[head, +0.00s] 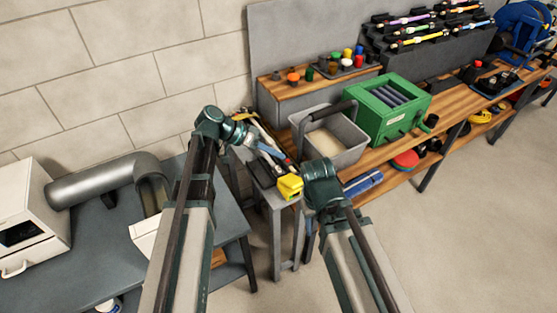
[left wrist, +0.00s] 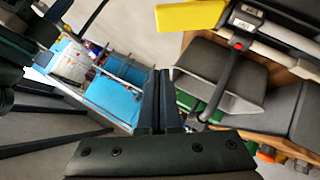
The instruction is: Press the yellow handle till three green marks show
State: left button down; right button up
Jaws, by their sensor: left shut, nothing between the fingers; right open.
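The yellow handle (head: 290,187) sits at the near end of a dark device on a small grey stand. It also shows as a yellow block at the top of the left wrist view (left wrist: 190,15). My left gripper (head: 255,140) is above and left of the handle in the head view, over the device's far part. Its fingers (left wrist: 160,100) are shut with nothing between them, apart from the handle. My right gripper (head: 319,173) is just right of the handle; it is open, its fingertips mostly hidden by its own wrist. I cannot make out any green marks.
A grey bin (head: 336,155) with a dark handle stands right of the device, beside a green box (head: 392,108) on the wooden bench. A grey table with a bent metal duct (head: 100,182) is at left. The floor at right is clear.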

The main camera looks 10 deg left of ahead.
pick_arm(q)
jog(key=b, duration=0.4)
send_over(297, 181)
jog(key=w+a, duration=0.1)
jog(key=w, duration=0.1)
jog(key=f, duration=0.5)
jog(key=shift+s+a, duration=0.15)
jog(key=shift+s, duration=0.05)
jog(key=shift+s+d+f+b, duration=0.2)
jog(key=shift+s+f+b, duration=0.05)
jog(key=shift+f+b, duration=0.25)
jog(key=shift+s+d+f+b, duration=0.15)
jog(key=shift+s+f+b, duration=0.1)
jog(key=shift+f+b, duration=0.2)
jog(key=shift+s+d+f+b, duration=0.3)
jog(key=shift+s+f+b, duration=0.05)
jog(key=shift+f+b, duration=0.2)
pick_arm(e)
notch_tip(297, 181, down, 8)
pick_arm(q)
jog(key=shift+s, duration=0.1)
